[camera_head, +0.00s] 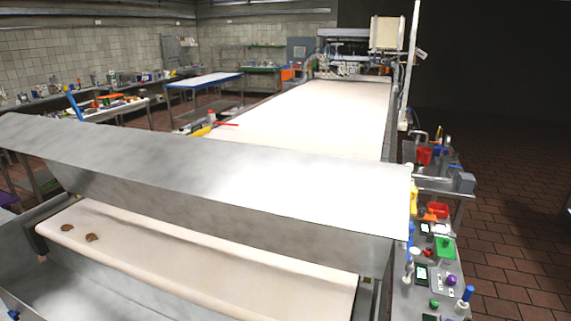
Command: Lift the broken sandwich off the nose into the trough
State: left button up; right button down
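Two small brown pieces, which look like the broken sandwich (92,238), lie a little apart at the left end of the cream belt's nose (220,266). They are too small to tell their layers. A grey metal trough (95,290) runs along the near side below the nose, partly cut off by the bottom edge. Neither of my grippers shows in the head view.
A large sloping metal cover (230,175) spans above and behind the nose. A long pale conveyor (310,120) stretches back to machinery. A bench with coloured buttons and tools (435,275) stands at right. Brick floor is open further right.

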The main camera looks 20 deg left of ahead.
aim_at(90, 237)
jog(key=k+j+z, duration=0.1)
jog(key=j+z, duration=0.35)
jog(key=k+j+z, duration=0.1)
jog(key=j+z, duration=0.2)
jog(key=z, duration=0.2)
jog(key=k+j+z, duration=0.2)
jog(key=z, duration=0.25)
jog(key=k+j+z, duration=0.25)
jog(key=z, duration=0.2)
jog(key=k+j+z, duration=0.25)
jog(key=k+z, duration=0.15)
jog(key=k+j+z, duration=0.1)
jog(key=k+z, duration=0.3)
jog(key=k, duration=0.15)
jog(key=k+j+u, duration=0.1)
jog(key=k+u, duration=0.3)
jog(key=k+j+u, duration=0.2)
jog(key=k+u, duration=0.2)
jog(key=k+j+u, duration=0.3)
jog(key=u, duration=0.15)
jog(key=k, duration=0.1)
